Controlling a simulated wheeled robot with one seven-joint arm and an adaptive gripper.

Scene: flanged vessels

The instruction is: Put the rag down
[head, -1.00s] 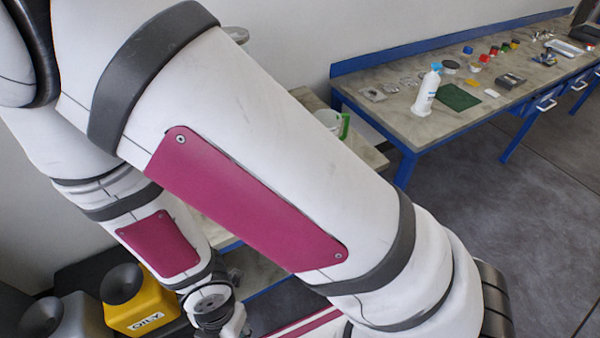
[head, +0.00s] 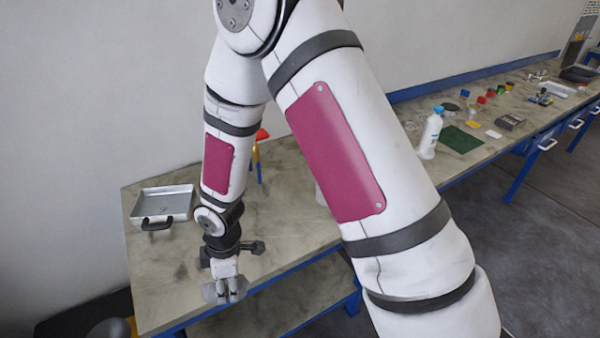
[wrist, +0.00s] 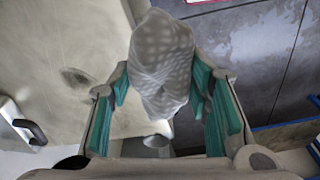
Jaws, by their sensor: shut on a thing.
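A pale grey-white spotted rag (wrist: 162,62) hangs bunched between the green-padded fingers of my gripper (wrist: 162,88) in the wrist view. My gripper is shut on it. In the head view my gripper (head: 232,290) points down near the front edge of the workbench (head: 165,265), and a little of the rag (head: 211,293) shows grey beside the fingers. In the wrist view the rag hangs near the border between the worktop (wrist: 65,45) and the dark floor. I cannot tell its height above the bench.
A metal tray with black handles (head: 165,203) stands left on the bench. A white bottle with a blue cap (head: 430,135), a green mat (head: 461,139) and small items lie further right. A round dark lid (head: 108,328) shows low at left. The worktop between tray and arm is bare.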

